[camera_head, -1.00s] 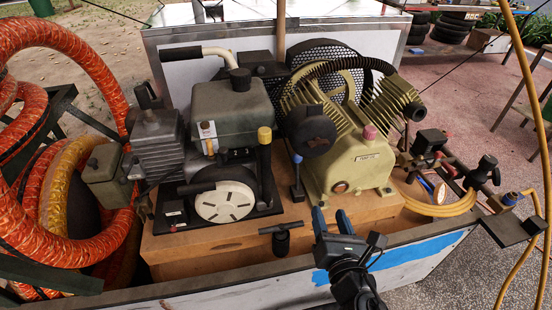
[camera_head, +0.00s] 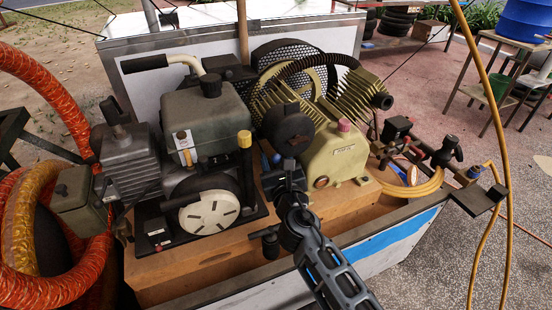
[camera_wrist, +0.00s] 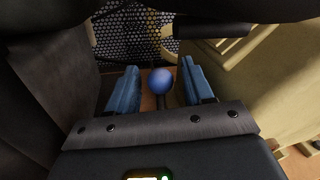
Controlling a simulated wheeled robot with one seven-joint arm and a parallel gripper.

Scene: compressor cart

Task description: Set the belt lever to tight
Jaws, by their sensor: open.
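A short lever with a blue ball knob (camera_wrist: 161,81) stands between the two fingers in the wrist view. My gripper (camera_wrist: 159,88) is open, with one blue finger on each side of the knob and a visible gap to each. In the head view my gripper (camera_head: 270,160) reaches down into the space between the engine (camera_head: 212,110) and the cream compressor (camera_head: 335,160), and my arm hides the lever there. The mesh belt guard (camera_wrist: 130,40) lies beyond the knob. I cannot tell the lever's exact tilt or any position marks.
A black lever with a yellow cap (camera_head: 244,140) stands left of my gripper, beside the engine. A dark T-handle (camera_head: 268,240) sits at the front of the wooden base (camera_head: 200,265). Orange hoses (camera_head: 50,80) fill the left. The compressor closely borders my gripper's right side.

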